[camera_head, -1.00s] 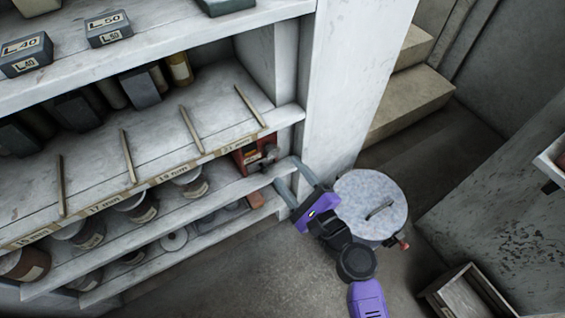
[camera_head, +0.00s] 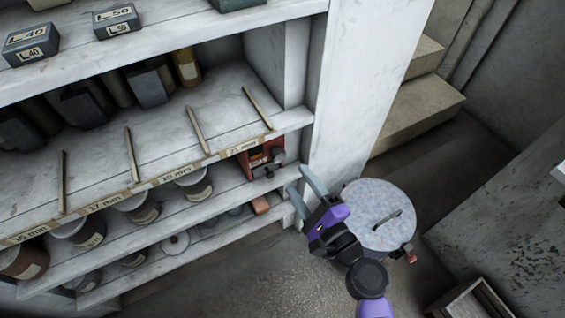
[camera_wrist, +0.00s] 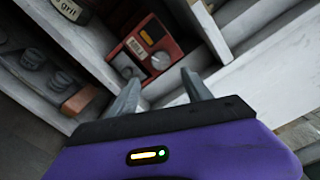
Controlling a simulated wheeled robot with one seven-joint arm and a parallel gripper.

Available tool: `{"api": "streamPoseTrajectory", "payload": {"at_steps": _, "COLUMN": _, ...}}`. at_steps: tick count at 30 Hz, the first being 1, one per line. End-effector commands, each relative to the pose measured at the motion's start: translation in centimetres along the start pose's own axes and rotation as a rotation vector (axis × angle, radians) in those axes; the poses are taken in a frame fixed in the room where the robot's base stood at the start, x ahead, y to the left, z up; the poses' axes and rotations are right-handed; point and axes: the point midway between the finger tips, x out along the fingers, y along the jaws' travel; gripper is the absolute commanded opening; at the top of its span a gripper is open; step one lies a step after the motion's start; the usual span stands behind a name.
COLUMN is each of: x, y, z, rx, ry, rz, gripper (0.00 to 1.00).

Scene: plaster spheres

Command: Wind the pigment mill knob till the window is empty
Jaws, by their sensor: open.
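The pigment mill (camera_head: 250,161) is a red box on a shelf at the right end of the rack. It also shows in the wrist view (camera_wrist: 173,44), with a grey knob (camera_wrist: 161,61) on its front. A yellow-orange strip (camera_wrist: 147,38), perhaps the window, shows on the dark face above the knob beside a pale label. My gripper (camera_head: 301,180) is open and empty, right of the mill and in front of the rack. In the wrist view its fingertips (camera_wrist: 160,80) point toward the mill, apart from the knob.
A white post (camera_head: 355,90) stands right of the mill. A round lidded drum (camera_head: 370,205) stands beside my gripper. Jars (camera_head: 195,184) fill the shelf left of the mill. A shelf below holds an orange-brown block (camera_wrist: 80,100). An open wooden box (camera_head: 470,302) is at lower right.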

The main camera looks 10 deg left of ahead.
Motion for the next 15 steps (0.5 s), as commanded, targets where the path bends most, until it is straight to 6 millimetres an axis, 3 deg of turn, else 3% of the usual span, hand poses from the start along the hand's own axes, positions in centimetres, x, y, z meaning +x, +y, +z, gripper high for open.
{"api": "streamPoseTrajectory", "payload": {"at_steps": 15, "x": 0.22, "y": -0.36, "z": 0.35, "rx": -1.245, "ry": -0.011, "rz": -0.021, "gripper": 0.58}}
